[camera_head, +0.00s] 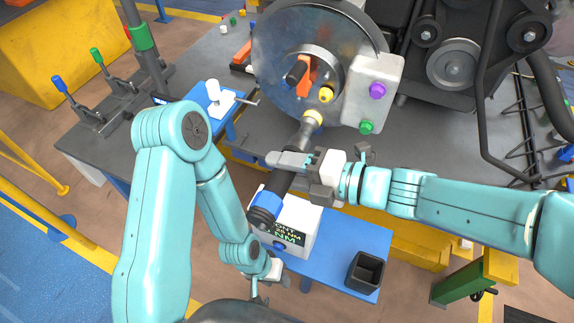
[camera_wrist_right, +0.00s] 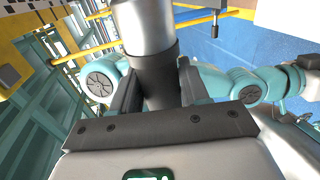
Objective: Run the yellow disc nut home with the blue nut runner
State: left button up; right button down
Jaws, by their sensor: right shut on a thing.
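The nut runner (camera_head: 283,180) has a dark body, a blue band near its lower end and a metal nose pointing up at the large metal disc (camera_head: 275,48). My right gripper (camera_head: 290,162) is shut around its dark body and holds it tilted above the blue stand. In the right wrist view the fingers (camera_wrist_right: 153,85) flank the dark barrel (camera_wrist_right: 155,78). A yellow nut (camera_head: 326,94) sits on the disc face just above. My left gripper (camera_head: 262,284) hangs low, its jaws unclear.
A white box with a display (camera_head: 290,230) and a black open bin (camera_head: 365,272) stand on the blue stand (camera_head: 335,248). A grey block beside the disc carries a purple knob (camera_head: 377,90) and a green knob (camera_head: 366,127). A dark engine (camera_head: 455,60) is at the right.

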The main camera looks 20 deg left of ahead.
aim_at(307, 150)
jog(key=shift+w+d+r+p, duration=0.15)
jog(key=shift+w+p, duration=0.2)
jog(key=shift+w, duration=0.45)
jog(key=shift+w+p, duration=0.35)
jog(key=shift+w, duration=0.35)
jog(key=shift+w+p, duration=0.3)
jog(key=shift+w, duration=1)
jog(key=shift+s, duration=0.15)
jog(key=shift+s, duration=0.3)
jog(key=shift+w+b, duration=0.1)
jog(key=shift+b, duration=0.2)
